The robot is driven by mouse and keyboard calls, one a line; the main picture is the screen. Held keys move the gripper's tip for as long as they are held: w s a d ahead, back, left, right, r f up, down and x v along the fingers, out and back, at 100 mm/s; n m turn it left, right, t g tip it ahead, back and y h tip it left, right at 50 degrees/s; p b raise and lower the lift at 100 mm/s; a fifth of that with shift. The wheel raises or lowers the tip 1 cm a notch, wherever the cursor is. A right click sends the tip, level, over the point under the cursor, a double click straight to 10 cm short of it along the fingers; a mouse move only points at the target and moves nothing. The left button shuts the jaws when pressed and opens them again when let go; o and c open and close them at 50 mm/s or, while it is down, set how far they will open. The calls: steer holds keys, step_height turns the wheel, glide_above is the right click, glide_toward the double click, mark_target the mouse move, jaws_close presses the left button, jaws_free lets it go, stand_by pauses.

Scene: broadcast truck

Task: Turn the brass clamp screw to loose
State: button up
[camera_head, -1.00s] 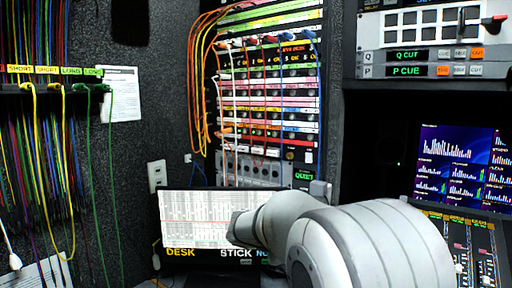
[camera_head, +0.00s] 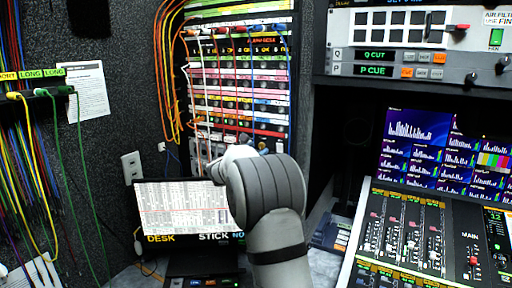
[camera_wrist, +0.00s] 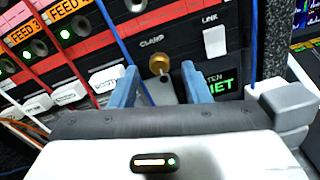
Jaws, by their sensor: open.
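The brass clamp screw (camera_wrist: 158,64) is a small round knob on a dark panel in the wrist view, under the label CLAMP. My gripper (camera_wrist: 160,82) is open, with its two blue fingers on either side below the screw; I cannot tell whether either touches it. A grey piece below the knob shows between the fingers. In the head view my arm reaches to the lower part of the cable rack, and its wrist hides the screw and the fingers.
A white LINK switch (camera_wrist: 214,40) and a green-lit display (camera_wrist: 222,84) sit right of the screw. Blue cables hang at both sides of it. In the head view, a patch rack (camera_head: 240,85) stands behind my arm, a screen (camera_head: 182,207) at left and a mixing desk (camera_head: 430,235) at right.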

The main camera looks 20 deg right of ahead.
steer(key=shift+w+d, duration=0.35)
steer(key=shift+d, duration=0.1)
steer(key=c, duration=0.9)
steer(key=shift+a, duration=0.2)
jaws_close()
steer(key=shift+d, duration=0.15)
steer(key=shift+f+m+b, duration=0.15)
steer(key=shift+m+b, duration=0.15)
steer(key=shift+b, duration=0.25)
